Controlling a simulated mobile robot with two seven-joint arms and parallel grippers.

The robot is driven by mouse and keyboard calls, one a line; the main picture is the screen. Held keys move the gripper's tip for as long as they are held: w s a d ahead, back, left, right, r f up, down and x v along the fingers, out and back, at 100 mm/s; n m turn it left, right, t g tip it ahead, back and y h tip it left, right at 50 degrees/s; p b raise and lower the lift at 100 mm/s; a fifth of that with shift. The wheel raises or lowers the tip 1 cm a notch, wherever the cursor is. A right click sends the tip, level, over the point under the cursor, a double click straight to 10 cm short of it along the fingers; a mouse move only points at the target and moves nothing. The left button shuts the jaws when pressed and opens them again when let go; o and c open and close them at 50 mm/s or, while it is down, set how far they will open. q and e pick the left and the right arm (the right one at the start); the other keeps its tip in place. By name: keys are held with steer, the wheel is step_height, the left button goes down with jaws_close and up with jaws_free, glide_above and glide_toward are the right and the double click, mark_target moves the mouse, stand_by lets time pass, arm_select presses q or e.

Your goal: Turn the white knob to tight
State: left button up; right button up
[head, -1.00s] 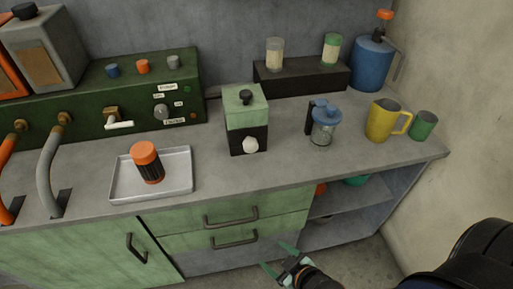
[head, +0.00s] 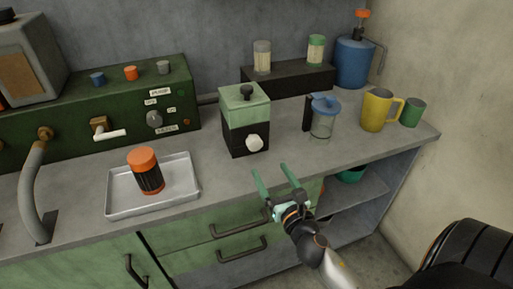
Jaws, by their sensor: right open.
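A white faceted knob (head: 254,143) sticks out from the lower front of a small box (head: 245,120) with a pale green top part and a black lower part. The box stands on the counter, with a black knob on its lid. My right gripper (head: 274,172) is open and empty, its two green fingers apart and pointing toward the counter. In the picture it is below and slightly right of the white knob, apart from it. My left gripper is not in view.
A metal tray (head: 190,194) holding an orange-capped black jar (head: 147,171) is to the left. A blue-lidded jug (head: 322,118), yellow mug (head: 376,110) and green cup (head: 412,113) are to the right.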

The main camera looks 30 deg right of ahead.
mark_target(256, 146)
steer(key=x, duration=1.1)
steer(key=shift+w+p, duration=0.15)
steer(key=shift+p, duration=0.15)
steer(key=shift+c, duration=0.2)
jaws_close()
